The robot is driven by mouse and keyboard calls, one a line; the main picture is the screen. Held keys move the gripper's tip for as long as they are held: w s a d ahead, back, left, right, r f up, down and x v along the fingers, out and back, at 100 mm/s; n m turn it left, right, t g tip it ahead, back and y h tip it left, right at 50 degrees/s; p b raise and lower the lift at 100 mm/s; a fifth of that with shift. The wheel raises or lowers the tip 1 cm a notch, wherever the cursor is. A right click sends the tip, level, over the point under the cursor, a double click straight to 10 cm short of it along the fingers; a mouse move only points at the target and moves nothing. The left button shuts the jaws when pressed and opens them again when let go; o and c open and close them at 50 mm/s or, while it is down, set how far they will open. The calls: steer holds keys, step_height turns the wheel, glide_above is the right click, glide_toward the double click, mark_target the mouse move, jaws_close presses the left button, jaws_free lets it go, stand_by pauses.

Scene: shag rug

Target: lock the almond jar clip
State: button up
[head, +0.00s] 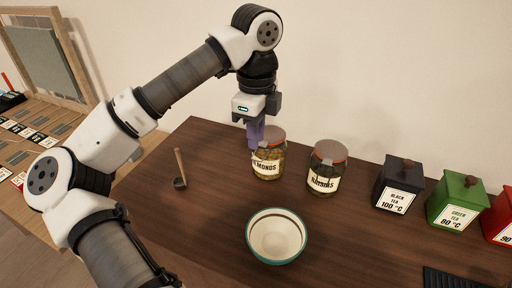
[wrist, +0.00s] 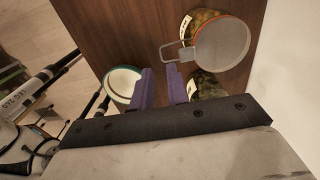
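The almond jar (head: 268,160) is a glass jar with an orange-rimmed lid, standing on the dark wooden table. In the wrist view its grey round lid (wrist: 223,44) shows from above. The wire clip (wrist: 174,52) sticks out from the lid's left side as a loop. My gripper (head: 255,140) points down at the jar's upper left in the head view. Its two purple fingers (wrist: 160,70) are apart with nothing between them, and the right fingertip is near the clip loop. Whether they touch cannot be told. The fingers hide part of the jar in the head view.
A raisin jar (head: 325,167) stands right of the almond jar. A green-rimmed bowl (head: 276,236) is in front, and a long-handled scoop (head: 180,170) is to the left. Black (head: 398,185), green (head: 457,201) and red (head: 502,216) tea boxes stand at the right. The wall is close behind.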

mark_target(256, 160)
steer(key=shift+f, duration=2.45)
jaws_close()
